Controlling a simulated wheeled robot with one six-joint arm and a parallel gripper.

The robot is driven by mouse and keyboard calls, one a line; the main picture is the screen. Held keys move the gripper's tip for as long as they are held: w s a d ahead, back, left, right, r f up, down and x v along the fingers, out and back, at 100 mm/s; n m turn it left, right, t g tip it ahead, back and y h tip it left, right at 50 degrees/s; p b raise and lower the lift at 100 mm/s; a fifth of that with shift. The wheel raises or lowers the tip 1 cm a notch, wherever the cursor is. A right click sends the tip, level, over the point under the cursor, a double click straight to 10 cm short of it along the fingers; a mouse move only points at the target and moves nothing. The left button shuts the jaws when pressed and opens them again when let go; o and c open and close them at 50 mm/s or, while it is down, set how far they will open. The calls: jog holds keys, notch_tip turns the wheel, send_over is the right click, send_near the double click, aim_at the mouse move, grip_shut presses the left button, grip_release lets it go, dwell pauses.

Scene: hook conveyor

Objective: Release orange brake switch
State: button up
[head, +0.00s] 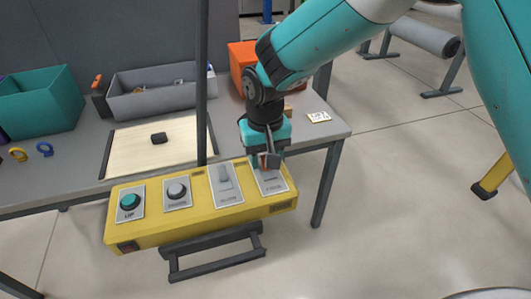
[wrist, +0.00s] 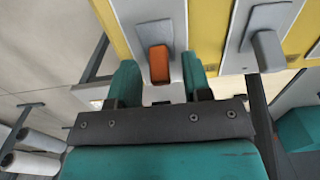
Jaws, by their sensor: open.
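The orange brake switch (wrist: 159,64) is a short lever on a light grey plate (wrist: 150,33) in the wrist view. My gripper (wrist: 158,74) is open, with one teal finger on each side of the switch and a visible gap on both sides. In the head view my gripper (head: 268,161) is at the rightmost plate of the yellow control box (head: 150,232) and hides most of the switch. I cannot tell how deep the switch reaches between the fingers.
The grey table (head: 90,165) holds a teal bin (head: 42,103) and a grey bin (head: 160,97).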

grip_shut()
